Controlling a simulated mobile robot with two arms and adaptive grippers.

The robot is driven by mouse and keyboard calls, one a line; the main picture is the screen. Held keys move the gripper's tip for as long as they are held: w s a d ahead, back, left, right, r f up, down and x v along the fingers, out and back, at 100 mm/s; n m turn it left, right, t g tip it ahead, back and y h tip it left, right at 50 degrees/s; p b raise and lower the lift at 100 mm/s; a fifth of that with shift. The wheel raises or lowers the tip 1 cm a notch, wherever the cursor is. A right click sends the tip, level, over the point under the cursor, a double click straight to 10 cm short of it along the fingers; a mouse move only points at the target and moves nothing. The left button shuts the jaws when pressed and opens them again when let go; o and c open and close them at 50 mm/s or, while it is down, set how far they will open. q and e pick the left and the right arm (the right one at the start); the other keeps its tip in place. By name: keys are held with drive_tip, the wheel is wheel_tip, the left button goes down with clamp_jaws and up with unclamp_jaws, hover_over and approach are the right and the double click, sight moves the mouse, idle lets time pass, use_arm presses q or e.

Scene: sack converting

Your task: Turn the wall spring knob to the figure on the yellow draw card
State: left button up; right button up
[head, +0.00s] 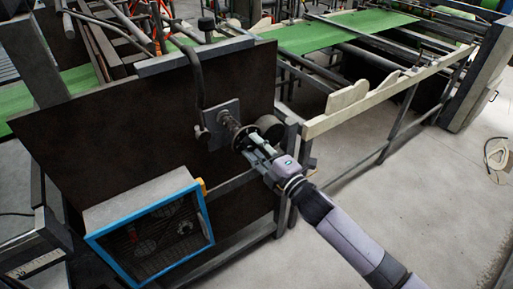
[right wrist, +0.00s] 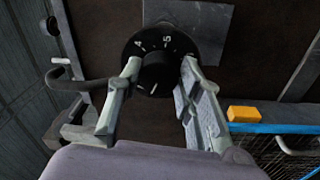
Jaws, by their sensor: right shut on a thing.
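The wall spring knob (right wrist: 158,72) is a black round knob on a black dial with white figures. In the right wrist view a 4 and a 5 are readable near the dial's top; other marks are partly hidden. The dial sits before a grey plate (right wrist: 207,22) on a dark panel. My right gripper (right wrist: 160,78) has one finger on each side of the knob and is shut on it. In the head view my right gripper (head: 249,143) reaches the dial from the lower right. I cannot make out a yellow draw card with a figure. My left gripper is not in view.
A blue-framed fan box (head: 149,229) with a mesh front stands below left of the knob. A small yellow-orange block (right wrist: 245,114) is at its corner. A grey roller end (head: 270,128) is close to the gripper. Concrete floor (head: 400,190) lies open at right.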

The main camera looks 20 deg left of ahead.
drive_tip(key=m, duration=0.6)
drive_tip(key=shift+f+t, duration=0.1)
drive_tip(key=shift+t, duration=0.2)
drive_tip(key=m, duration=0.6)
drive_tip(key=shift+s+a+m+h, duration=0.1)
drive_tip(key=shift+s+m+h, duration=0.05)
drive_tip(key=shift+m+h, duration=0.25)
drive_tip(key=m, duration=0.5)
drive_tip(key=shift+s+m+p, duration=0.1)
drive_tip(key=shift+m+p, duration=0.2)
drive_tip(key=m, duration=0.6)
drive_tip(key=shift+a+h, duration=0.1)
drive_tip(key=shift+h, duration=0.3)
drive_tip(key=o, duration=1.2)
drive_tip(key=shift+c, duration=0.2)
drive_tip(key=shift+s, duration=0.1)
